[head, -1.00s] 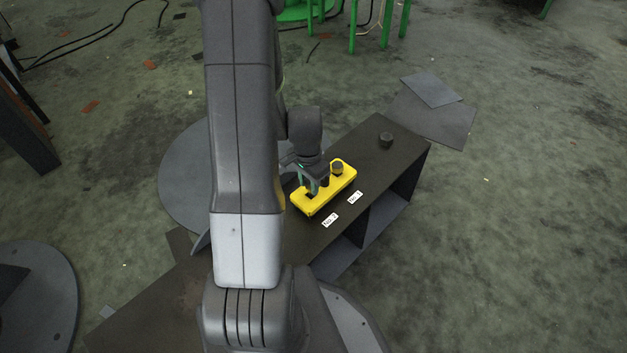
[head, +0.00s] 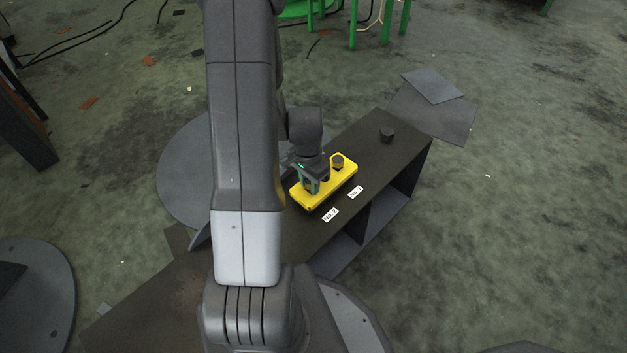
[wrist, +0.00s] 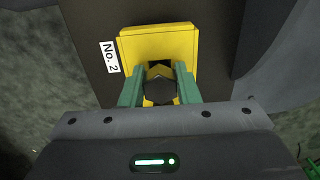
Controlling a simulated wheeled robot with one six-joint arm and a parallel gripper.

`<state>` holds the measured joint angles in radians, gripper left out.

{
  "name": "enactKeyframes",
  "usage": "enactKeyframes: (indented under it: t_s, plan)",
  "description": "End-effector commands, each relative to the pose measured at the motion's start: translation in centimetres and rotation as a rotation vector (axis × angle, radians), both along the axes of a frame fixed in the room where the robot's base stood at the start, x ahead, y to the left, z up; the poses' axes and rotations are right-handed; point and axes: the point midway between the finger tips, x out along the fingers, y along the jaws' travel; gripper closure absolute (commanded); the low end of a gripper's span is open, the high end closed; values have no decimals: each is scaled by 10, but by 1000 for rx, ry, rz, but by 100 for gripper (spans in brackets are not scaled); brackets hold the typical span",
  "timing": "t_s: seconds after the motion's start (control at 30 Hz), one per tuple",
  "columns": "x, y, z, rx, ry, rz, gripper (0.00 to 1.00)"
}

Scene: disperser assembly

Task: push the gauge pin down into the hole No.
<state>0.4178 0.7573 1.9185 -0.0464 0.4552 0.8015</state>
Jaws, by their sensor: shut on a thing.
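The yellow block (head: 338,184) lies on the dark bench top, with the No. 2 label (head: 330,215) and the No. 1 label (head: 355,192) beside it. My gripper (head: 312,187) is over the block's end near No. 2. In the wrist view its green fingers (wrist: 160,88) are shut on a dark six-sided pin (wrist: 160,92). A dark square opening (wrist: 160,64) in the yellow block (wrist: 135,45) shows just past the pin. The pin's lower end is hidden, so how deep it sits cannot be told. A dark round-topped piece (head: 337,161) stands at the block's No. 1 end.
Another dark knob (head: 387,135) stands at the bench's (head: 395,155) far end. Grey plates (head: 433,108) lie on the floor beyond it. A round grey plate (head: 180,185) is left of the bench. The floor to the right is clear.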

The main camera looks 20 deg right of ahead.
Motion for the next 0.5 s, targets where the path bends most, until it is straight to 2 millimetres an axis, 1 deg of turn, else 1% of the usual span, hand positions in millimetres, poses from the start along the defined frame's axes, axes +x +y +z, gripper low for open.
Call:
enactKeyframes:
  t_s: [0.1, 0.13, 0.2, 0.27, 0.5]
  plan:
    - [0, 0, -4, 0, 0, 0, 100]
    - [0, 0, -3, -1, 0, 0, 69]
    - [0, 0, -3, -1, 0, 0, 55]
    - [0, 0, -3, -1, 0, 0, 46]
    - [0, 0, -3, 0, 0, 0, 46]
